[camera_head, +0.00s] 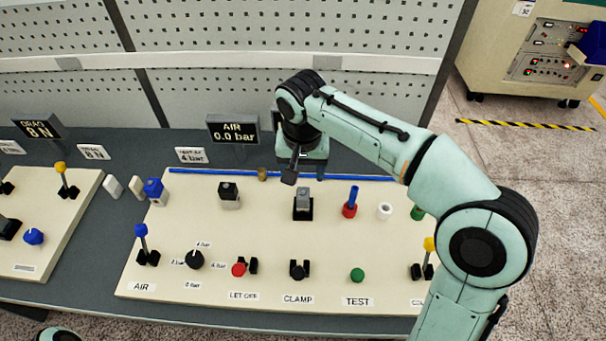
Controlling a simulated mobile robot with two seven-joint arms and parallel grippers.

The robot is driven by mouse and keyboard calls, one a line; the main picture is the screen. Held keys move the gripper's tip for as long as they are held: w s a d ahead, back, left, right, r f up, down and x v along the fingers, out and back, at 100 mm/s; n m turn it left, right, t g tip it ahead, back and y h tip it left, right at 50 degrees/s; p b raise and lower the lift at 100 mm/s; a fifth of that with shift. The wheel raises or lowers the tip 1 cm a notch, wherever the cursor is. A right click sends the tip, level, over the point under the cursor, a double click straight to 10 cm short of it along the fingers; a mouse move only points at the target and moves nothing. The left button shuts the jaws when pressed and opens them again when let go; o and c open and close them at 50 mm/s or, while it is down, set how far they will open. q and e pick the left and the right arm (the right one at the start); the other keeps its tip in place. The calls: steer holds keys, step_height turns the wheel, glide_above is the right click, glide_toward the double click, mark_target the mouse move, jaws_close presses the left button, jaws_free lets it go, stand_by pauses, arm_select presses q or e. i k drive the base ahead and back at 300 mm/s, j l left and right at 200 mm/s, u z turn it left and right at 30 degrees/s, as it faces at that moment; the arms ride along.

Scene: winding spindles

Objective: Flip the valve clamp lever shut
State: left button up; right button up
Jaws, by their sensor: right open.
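The CLAMP control (299,270) is a small black fitting above the CLAMP label (298,299) on the cream panel. Its lever's position is too small to tell. Behind it, a grey block (303,196) sits on a black holder (303,212), which may be the valve in its clamp. My right gripper (305,174) is open, pointing down just behind and above the grey block, near the blue rail. No held thing is visible between its fingers. My left gripper is not in view.
The cream panel (180,282) also carries a blue AIR lever (141,232), a black dial (195,259), a red LET OFF button (239,269), a green TEST button (357,275) and a red-based blue post (351,200). The AIR display (232,129) reads 0.0 bar.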

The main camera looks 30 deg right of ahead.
mark_target(298, 273)
steer(key=k+j, duration=0.8)
steer(key=k, duration=0.05)
